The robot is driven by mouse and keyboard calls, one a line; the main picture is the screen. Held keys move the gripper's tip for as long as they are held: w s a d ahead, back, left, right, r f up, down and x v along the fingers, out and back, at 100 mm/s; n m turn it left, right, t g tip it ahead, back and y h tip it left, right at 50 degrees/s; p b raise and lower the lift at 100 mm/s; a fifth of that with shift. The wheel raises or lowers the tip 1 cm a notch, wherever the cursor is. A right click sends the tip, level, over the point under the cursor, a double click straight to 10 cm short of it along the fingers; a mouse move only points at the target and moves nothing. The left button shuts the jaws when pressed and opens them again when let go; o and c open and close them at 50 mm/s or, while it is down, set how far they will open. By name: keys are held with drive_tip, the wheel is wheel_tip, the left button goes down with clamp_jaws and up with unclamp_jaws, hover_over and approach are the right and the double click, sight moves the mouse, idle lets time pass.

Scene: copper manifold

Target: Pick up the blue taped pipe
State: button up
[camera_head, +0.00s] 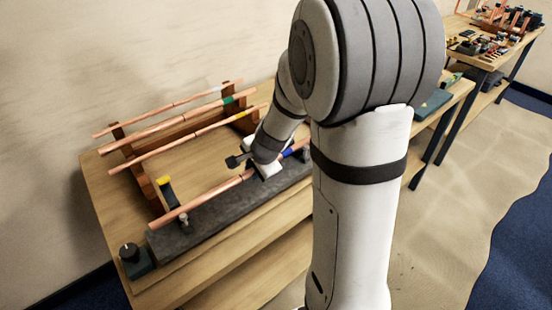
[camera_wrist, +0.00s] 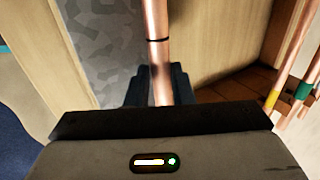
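The blue taped pipe (camera_head: 213,194) is a copper pipe lying along the front of the workbench, its blue band (camera_head: 291,150) near the right end, partly behind my arm. My gripper (camera_head: 257,170) is at the pipe, left of the blue band. In the wrist view, the dark fingers (camera_wrist: 160,88) stand close against both sides of the pipe (camera_wrist: 157,24), with no clear gap, and look shut on it. A thin black line rings the pipe beyond the fingers. The blue band does not show in the wrist view.
Behind lie copper pipes with yellow (camera_head: 240,116), green (camera_head: 229,100) and white bands on a wooden rack (camera_head: 160,135). A second table with parts stands at right.

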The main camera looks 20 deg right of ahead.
clamp_jaws()
drive_tip(key=shift+f, duration=0.1)
idle(0.8)
